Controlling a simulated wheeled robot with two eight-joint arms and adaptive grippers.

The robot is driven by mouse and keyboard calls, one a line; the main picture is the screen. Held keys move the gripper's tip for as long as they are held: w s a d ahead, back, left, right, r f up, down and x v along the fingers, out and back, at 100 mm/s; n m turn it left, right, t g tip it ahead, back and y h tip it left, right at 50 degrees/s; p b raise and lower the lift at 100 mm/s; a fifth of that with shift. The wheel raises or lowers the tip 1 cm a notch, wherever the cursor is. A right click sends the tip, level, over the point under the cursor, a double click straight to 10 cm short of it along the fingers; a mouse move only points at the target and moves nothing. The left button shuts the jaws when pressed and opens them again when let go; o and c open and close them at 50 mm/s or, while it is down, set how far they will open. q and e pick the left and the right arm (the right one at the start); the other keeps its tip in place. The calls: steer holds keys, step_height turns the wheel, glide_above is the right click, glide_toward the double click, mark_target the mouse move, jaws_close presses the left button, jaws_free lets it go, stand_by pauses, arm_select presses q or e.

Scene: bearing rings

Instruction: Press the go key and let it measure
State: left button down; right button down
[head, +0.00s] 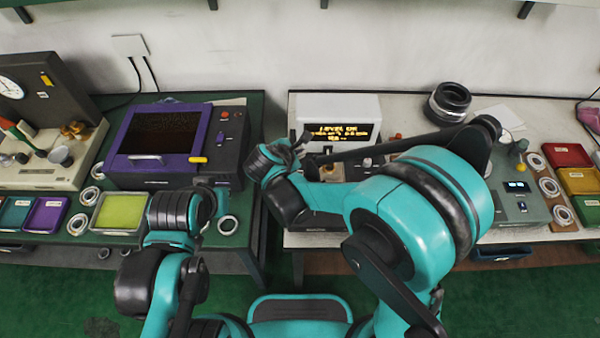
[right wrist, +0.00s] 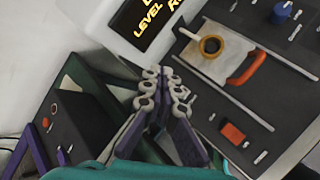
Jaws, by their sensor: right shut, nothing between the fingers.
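The white measuring device (head: 332,108) stands at the left of the right-hand table, its lit amber display (head: 343,132) reading "LEVEL OK" on the top line. In the right wrist view, its dark panel (right wrist: 205,100) carries an orange-red key (right wrist: 232,132), an orange handle (right wrist: 247,68) and a brass ring on a pale block (right wrist: 211,45). No label says which is the go key. My right gripper (right wrist: 164,78) is shut and empty, over the panel's left side, apart from the orange-red key. In the head view it (head: 302,140) is beside the display. My left gripper's fingers are not visible.
A purple-framed box (head: 168,140) stands on the green table to the left. A grey instrument (head: 514,200) and bearing rings (head: 549,187) lie right, beside coloured trays (head: 566,155). Black rings (head: 449,102) are stacked behind my right arm. A gap separates the tables.

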step_height(320, 180, down, 7)
steer(key=b, duration=0.5)
steer(key=shift+f+b, duration=0.65)
steer(key=shift+f, duration=0.1)
stand_by(0.6)
steer(key=shift+f+b, duration=0.25)
steer(key=shift+b, duration=0.15)
steer(key=shift+f+b, duration=0.35)
stand_by(0.4)
steer(key=shift+r, duration=0.1)
steer(key=shift+r+p, duration=0.55)
steer(key=shift+r, duration=0.15)
